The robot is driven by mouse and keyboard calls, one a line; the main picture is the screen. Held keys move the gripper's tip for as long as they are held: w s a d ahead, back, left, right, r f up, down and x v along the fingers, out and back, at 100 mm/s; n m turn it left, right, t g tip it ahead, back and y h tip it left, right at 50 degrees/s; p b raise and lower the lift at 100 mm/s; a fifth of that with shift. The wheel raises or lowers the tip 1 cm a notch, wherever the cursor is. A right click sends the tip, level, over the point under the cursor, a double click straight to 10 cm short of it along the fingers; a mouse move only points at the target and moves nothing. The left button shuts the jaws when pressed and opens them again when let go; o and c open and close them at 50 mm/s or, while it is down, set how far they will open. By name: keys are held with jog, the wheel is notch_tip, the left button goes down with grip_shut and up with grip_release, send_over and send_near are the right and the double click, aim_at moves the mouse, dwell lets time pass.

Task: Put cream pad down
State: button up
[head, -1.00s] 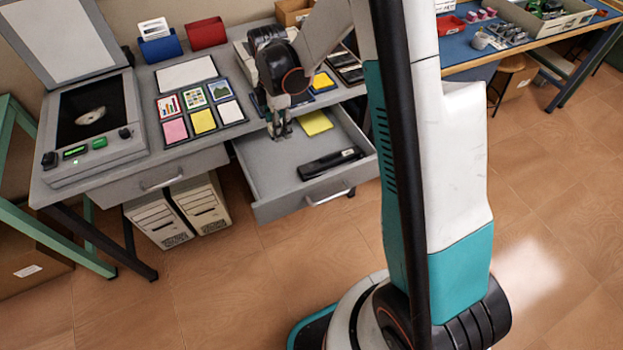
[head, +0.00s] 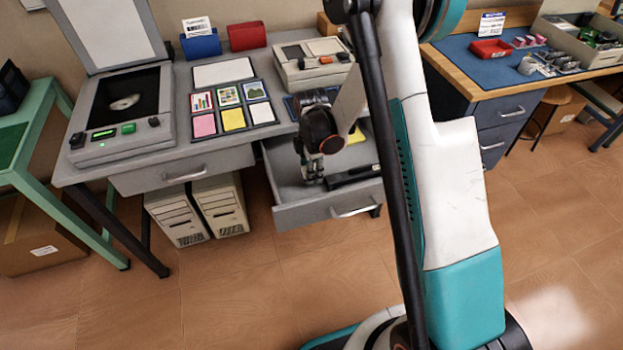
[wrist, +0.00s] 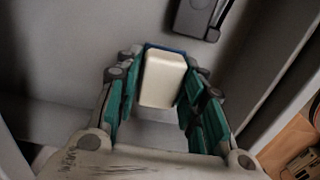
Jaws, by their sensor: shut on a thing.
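The cream pad (wrist: 163,79) is a pale block with a dark blue edge at its far end. My gripper (wrist: 158,85) is shut on it, with teal and grey fingers on both sides. In the head view my gripper (head: 313,180) is inside or just over the open grey drawer (head: 285,213), toward its front left. I cannot tell whether the pad touches the drawer floor. In the head view the pad cannot be made out at the fingers.
A black stapler-like object (head: 354,176) lies in the drawer right of my gripper; it also shows in the wrist view (wrist: 203,15). A yellow pad (head: 357,137) lies farther back. Bare drawer floor shows left in the wrist view (wrist: 55,125).

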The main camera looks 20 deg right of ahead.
notch_tip(320, 180, down, 4)
jog(key=shift+r+b, duration=0.15)
jog(key=shift+b, duration=0.5)
jog(key=shift+s+f, duration=0.2)
jog(key=shift+f, duration=0.3)
jog(key=o, duration=0.7)
jog(key=shift+c, duration=0.2)
jog(key=o, duration=0.3)
jog(key=shift+w+f, duration=0.1)
jog(key=shift+f, duration=0.05)
jog(key=shift+o, duration=0.2)
jog(key=shift+w+f, duration=0.1)
jog(key=shift+w, duration=0.05)
jog(key=shift+r, duration=0.2)
